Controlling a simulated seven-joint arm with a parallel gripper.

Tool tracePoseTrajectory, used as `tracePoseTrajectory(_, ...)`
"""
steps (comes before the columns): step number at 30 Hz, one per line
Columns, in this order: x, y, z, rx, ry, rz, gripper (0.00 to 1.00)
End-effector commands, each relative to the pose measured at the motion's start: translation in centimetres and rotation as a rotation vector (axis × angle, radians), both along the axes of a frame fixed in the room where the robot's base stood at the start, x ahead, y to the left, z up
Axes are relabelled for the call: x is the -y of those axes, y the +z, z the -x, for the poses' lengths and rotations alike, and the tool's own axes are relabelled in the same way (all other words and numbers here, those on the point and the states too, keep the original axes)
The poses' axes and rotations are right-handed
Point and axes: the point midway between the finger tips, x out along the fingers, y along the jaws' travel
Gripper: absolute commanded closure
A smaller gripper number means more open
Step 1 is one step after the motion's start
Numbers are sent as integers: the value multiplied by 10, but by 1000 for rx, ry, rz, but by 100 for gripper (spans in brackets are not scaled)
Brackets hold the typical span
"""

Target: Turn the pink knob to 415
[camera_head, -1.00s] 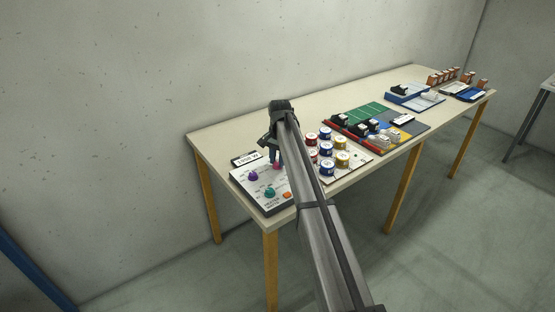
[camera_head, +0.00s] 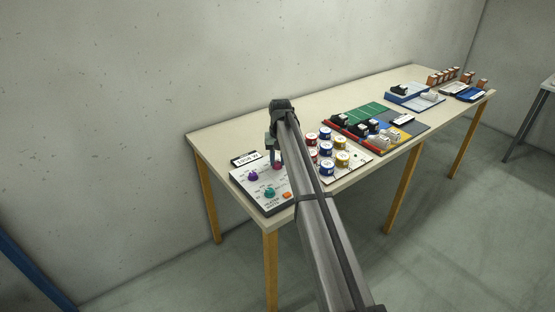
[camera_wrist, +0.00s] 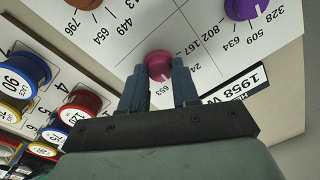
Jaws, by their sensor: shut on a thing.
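In the head view the knob (camera_head: 277,166) shows just under my gripper (camera_head: 273,152). In the wrist view my gripper (camera_wrist: 160,88) has its two blue-grey fingers on either side of the knob, closed on it. The white mark on the knob's face is hard to make out. The fingers hide part of the scale, and I do not see 415.
The purple knob (camera_head: 253,176), teal knob (camera_head: 270,192) and orange button (camera_head: 287,195) are on the same panel. A label reading 1958 W (camera_wrist: 243,92) is at its edge. Several thread spools (camera_head: 327,168) stand close to the right of my gripper.

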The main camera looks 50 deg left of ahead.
Motion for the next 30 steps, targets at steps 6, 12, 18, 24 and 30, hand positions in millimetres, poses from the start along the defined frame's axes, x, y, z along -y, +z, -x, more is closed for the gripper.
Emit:
tracePoseTrajectory(6,0,0,0,-1,42,0,100)
tracePoseTrajectory(12,0,0,0,0,48,0,100)
tracePoseTrajectory(18,0,0,0,0,47,0,100)
tracePoseTrajectory(24,0,0,0,0,47,0,52)
tracePoseTrajectory(30,0,0,0,0,46,0,44)
